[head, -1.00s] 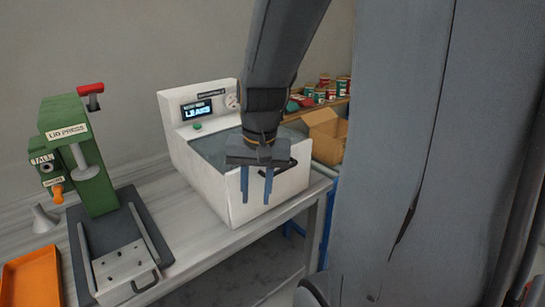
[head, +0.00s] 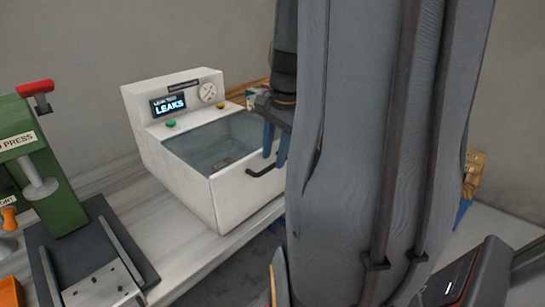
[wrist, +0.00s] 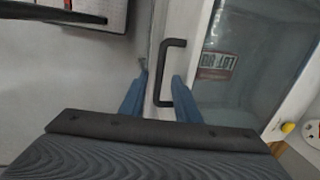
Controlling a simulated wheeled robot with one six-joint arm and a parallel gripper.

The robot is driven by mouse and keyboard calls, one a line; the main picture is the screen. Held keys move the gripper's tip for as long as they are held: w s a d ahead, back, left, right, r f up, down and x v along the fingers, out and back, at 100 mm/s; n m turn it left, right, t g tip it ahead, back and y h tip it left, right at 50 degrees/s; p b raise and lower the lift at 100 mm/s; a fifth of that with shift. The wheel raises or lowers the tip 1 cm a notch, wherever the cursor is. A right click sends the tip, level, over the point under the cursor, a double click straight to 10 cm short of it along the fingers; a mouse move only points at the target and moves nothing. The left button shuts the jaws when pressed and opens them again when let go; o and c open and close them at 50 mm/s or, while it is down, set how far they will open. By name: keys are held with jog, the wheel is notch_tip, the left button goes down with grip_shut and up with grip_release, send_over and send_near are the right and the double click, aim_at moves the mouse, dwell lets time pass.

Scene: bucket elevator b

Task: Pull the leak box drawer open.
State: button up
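The leak box (head: 165,190) is a white cabinet on the bench with a screen reading LEAKS. A glass-walled basin shows in its top, and a black bar handle (head: 263,172) is on its front panel. In the wrist view the handle (wrist: 170,72) lies between my two blue fingers. My gripper (wrist: 160,85) is open. In the head view my gripper (head: 275,150) hangs at the box's front by the handle, partly hidden by my own arm. I cannot tell whether the fingers touch the handle. In the wrist view a printed label (wrist: 217,63) shows in the basin.
A green lid press (head: 40,170) stands left of the box on the same bench (head: 150,245). An orange tray (head: 10,292) is at the lower left edge. My arm hides the area right of the box.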

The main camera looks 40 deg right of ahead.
jog(key=shift+w+f, duration=0.15)
jog(key=shift+f, duration=0.7)
jog(key=shift+c, duration=0.4)
grip_shut()
